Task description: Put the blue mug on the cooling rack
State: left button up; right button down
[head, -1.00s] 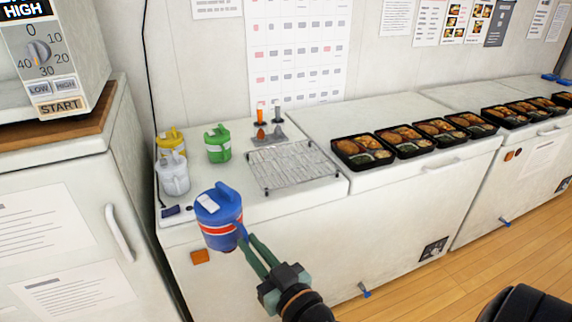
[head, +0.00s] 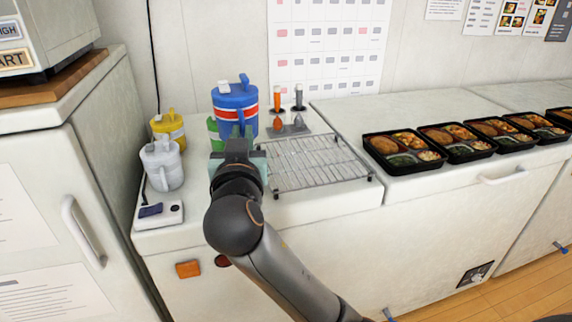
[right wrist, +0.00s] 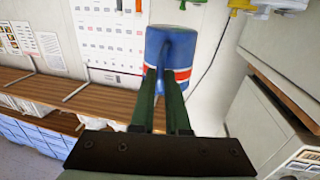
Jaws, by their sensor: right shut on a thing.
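The blue mug (head: 228,97), with a red and white band and a lid, is upright in the air above the freezer top in the head view. It also shows in the right wrist view (right wrist: 156,50). My right gripper (head: 238,140) is shut on its handle; both green fingers (right wrist: 164,100) show in the right wrist view. The wire cooling rack (head: 312,165) lies on the freezer top, to the right of the mug and gripper, and is empty. My left gripper is not in view.
A white mug (head: 162,168) and a yellow mug (head: 168,130) stand at the left. A green mug (head: 214,130) is mostly hidden behind my gripper. Two bottles in a small stand (head: 290,128) are behind the rack. Bento trays (head: 405,165) line the right.

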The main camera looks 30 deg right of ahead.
jog(key=shift+w+d+r, duration=0.15)
jog(key=shift+w+r, duration=0.1)
jog(key=shift+w, duration=0.15)
jog(key=d+f, duration=0.3)
jog(key=d, duration=0.1)
jog(key=w+d+f+b, duration=0.1)
jog(key=d+f, duration=0.1)
jog(key=d, duration=0.2)
jog(key=d+f+b, duration=0.1)
jog(key=d+f, duration=0.2)
jog(key=d, duration=0.1)
jog(key=shift+w+d+f, duration=0.25)
jog(key=shift+w+f, duration=0.05)
jog(key=shift+w, duration=0.1)
jog(key=f, duration=0.3)
jog(key=shift+d+f+b, duration=0.15)
jog(key=shift+d+b, duration=0.2)
jog(key=shift+d, duration=0.05)
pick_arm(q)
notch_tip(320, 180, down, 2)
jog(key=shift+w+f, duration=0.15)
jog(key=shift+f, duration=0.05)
pick_arm(e)
jog(key=shift+f, duration=0.3)
